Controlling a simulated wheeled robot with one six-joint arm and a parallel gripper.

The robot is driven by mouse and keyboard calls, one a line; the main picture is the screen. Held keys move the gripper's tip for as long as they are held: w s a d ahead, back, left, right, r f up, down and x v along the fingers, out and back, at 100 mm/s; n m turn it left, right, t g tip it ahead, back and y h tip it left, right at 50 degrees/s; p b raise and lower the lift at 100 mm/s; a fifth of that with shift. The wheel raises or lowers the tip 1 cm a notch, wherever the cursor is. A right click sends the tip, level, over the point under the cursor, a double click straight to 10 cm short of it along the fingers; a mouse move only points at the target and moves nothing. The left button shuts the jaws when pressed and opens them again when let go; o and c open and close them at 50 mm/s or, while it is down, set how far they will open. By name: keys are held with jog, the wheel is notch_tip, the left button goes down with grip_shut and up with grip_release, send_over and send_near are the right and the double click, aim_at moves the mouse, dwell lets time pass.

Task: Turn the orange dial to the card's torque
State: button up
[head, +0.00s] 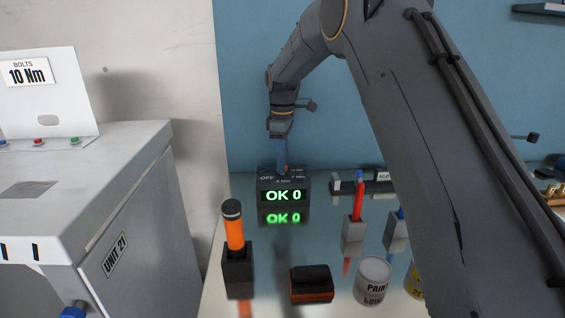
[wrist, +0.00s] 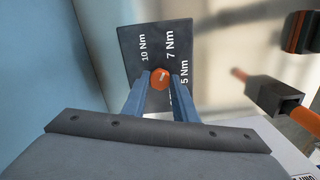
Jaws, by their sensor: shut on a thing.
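The card (head: 27,73) at the upper left of the head view reads "BOLTS 10 Nm". The dark dial box (head: 283,190) stands on the table, its green display reading "OK 0". In the wrist view the orange dial (wrist: 160,77) sits on the box's top face (wrist: 150,34), with "10 Nm", "7 Nm" and "5 Nm" printed around it. A small pale mark shows on the dial; I cannot tell surely which label it points to. My gripper (head: 283,165) reaches down from above, its two blue fingers shut on the dial's sides. Part of the lower labels is hidden by a finger.
An orange-handled tool stands in a dark holder (head: 238,272) in front of the box. A black and orange block (head: 311,284), a paint can (head: 373,280) and a red tool (head: 358,195) stand nearby. The white Unit 21 cabinet (head: 130,210) is on the left.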

jog(key=n, duration=0.6)
jog(key=shift+r+n+b, duration=0.1)
jog(key=shift+n+b, duration=0.2)
jog(key=n, duration=0.5)
jog(key=shift+n, duration=0.3)
jog(key=shift+w, duration=0.1)
jog(key=o, duration=1)
jog(key=shift+o, duration=0.2)
notch_tip(320, 180, up, 8)
jog(key=shift+f+b, duration=0.1)
jog(key=shift+b, duration=1.15)
